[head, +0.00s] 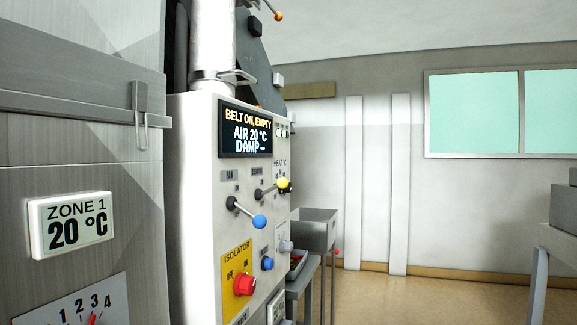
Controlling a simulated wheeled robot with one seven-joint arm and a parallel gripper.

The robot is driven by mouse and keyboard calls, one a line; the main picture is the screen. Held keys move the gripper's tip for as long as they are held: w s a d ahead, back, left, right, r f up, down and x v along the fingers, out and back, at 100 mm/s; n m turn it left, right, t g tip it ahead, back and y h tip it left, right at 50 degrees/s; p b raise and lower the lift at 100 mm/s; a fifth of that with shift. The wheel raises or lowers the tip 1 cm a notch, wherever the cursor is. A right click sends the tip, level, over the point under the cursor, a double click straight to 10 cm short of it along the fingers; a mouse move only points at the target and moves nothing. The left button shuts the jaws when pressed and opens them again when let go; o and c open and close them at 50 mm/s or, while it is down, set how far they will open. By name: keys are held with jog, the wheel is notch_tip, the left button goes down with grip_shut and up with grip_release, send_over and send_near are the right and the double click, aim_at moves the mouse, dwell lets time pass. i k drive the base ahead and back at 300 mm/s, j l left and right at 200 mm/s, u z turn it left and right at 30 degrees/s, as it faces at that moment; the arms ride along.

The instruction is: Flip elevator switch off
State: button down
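A white control panel (205,200) stands left of centre in the head view, seen at an angle. A lever with a blue ball (260,221) sits under a label that seems to read FAN. A lever with a yellow ball (283,183) sits up and right of it, under a label too small to read surely. A blue knob (267,263) and a grey knob (286,246) are lower down. I cannot tell which control is the elevator switch. My gripper is not in view.
A display (245,131) reads BELT ON, EMPTY, AIR 20 °C. A red knob (244,285) sits on the yellow isolator plate (232,262). A metal cabinet (80,165) with a ZONE 1 readout (72,225) fills the left. Grey bench (565,235) stands right; floor between is open.

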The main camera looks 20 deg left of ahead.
aim_at(282, 182)
jog(key=i+l+u, duration=0.2)
jog(key=i, duration=0.25)
jog(key=i+u, duration=0.25)
jog(key=i, duration=0.2)
jog(key=i+l+u, duration=0.2)
jog(key=i, duration=0.2)
